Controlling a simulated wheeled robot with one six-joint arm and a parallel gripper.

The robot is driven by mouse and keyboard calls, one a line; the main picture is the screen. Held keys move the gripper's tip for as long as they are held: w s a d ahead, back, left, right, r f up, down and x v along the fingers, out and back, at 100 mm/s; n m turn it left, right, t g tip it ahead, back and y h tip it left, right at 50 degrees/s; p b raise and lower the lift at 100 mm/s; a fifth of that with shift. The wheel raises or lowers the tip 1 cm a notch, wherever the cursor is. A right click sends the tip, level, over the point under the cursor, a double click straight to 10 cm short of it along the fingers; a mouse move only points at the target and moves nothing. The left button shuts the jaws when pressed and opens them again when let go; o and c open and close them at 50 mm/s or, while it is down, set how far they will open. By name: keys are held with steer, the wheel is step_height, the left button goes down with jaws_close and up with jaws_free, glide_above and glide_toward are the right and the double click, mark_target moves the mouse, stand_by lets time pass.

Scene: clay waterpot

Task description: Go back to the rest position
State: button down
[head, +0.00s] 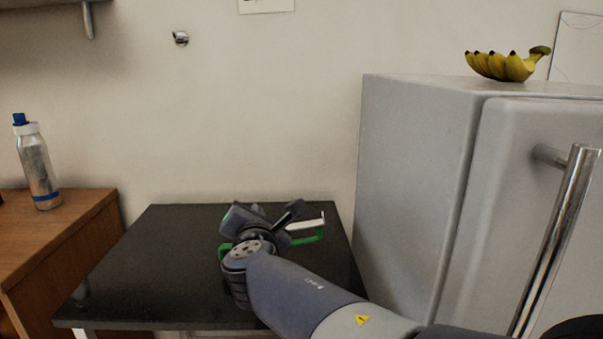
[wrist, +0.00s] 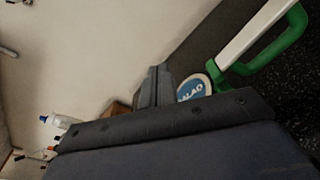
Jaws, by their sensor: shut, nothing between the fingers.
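My gripper (head: 290,212) is over the black table, and my arm reaches to it from the lower right. In the wrist view my gripper's dark fingers (wrist: 153,86) are together with nothing between them. A green and white object (head: 308,230) is on the table just beyond and to the right of my wrist, partly hidden by my arm. In the wrist view it shows a white bar, a green handle (wrist: 275,48) and a round blue and white end beside the fingers. I cannot tell whether the gripper touches it. No clay waterpot can be made out.
The black table (head: 150,255) is bare on its left side. A wooden cabinet (head: 60,245) with a metal bottle (head: 38,170) stands at the left. A grey fridge (head: 410,170) with a long handle (head: 560,235) stands close at the right, with bananas (head: 505,66) on top.

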steer(key=n+p, duration=0.1)
steer(key=p, duration=0.1)
steer(key=a+f+n+p, duration=0.1)
steer(key=n, duration=0.1)
steer(key=shift+a+h+p, duration=0.2)
steer(key=shift+h+p, duration=0.1)
steer(key=shift+p, duration=0.1)
steer(key=shift+a+f+n+p, duration=0.1)
steer(key=shift+f+n+p, duration=0.4)
steer(key=shift+n, duration=0.1)
steer(key=shift+h, duration=0.3)
